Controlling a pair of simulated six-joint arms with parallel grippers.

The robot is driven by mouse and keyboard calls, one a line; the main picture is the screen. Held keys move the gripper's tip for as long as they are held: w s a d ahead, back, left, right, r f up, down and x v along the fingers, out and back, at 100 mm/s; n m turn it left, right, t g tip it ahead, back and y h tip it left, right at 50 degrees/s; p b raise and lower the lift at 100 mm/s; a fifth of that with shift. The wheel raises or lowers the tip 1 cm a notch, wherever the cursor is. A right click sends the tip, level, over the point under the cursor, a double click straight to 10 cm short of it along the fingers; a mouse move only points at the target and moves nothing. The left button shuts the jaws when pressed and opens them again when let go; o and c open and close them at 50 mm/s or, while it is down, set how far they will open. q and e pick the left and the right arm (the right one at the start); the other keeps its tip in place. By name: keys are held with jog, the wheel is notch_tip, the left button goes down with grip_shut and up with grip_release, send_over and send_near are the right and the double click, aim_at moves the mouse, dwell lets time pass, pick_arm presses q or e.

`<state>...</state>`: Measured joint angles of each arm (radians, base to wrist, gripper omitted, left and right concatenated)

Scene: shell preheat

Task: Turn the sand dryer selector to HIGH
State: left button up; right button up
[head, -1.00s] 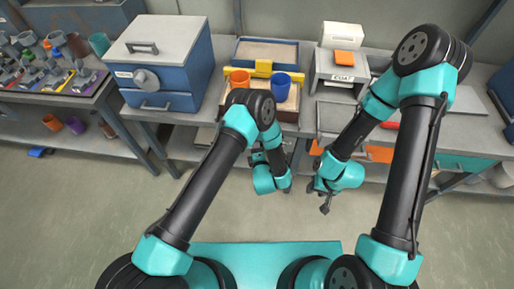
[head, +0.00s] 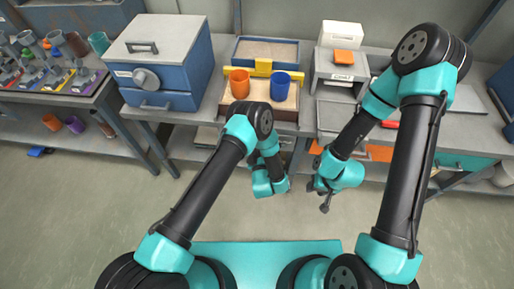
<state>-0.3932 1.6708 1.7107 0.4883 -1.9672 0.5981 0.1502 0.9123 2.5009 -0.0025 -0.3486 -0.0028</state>
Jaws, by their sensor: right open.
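A blue cabinet with a pale grey top (head: 160,62) stands on the bench at the left and looks like the sand dryer. A round grey knob (head: 146,79) sits on its front, beside a small label too small to read. I cannot tell which setting the knob points to. My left gripper (head: 284,188) hangs in front of the bench, well right of the knob, and touches nothing that I can see; its fingers are mostly hidden by the wrist. My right gripper (head: 325,201) is open and empty, pointing down over the floor in front of the bench.
An orange cup (head: 239,83) and a blue cup (head: 280,86) stand by a yellow-barred sand tray (head: 264,50). A grey stand with an orange block (head: 344,57) is right of it. A side table (head: 50,93) with cups and tools is far left.

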pick_arm(q)
jog(key=shift+m, duration=0.7)
jog(key=o, duration=0.9)
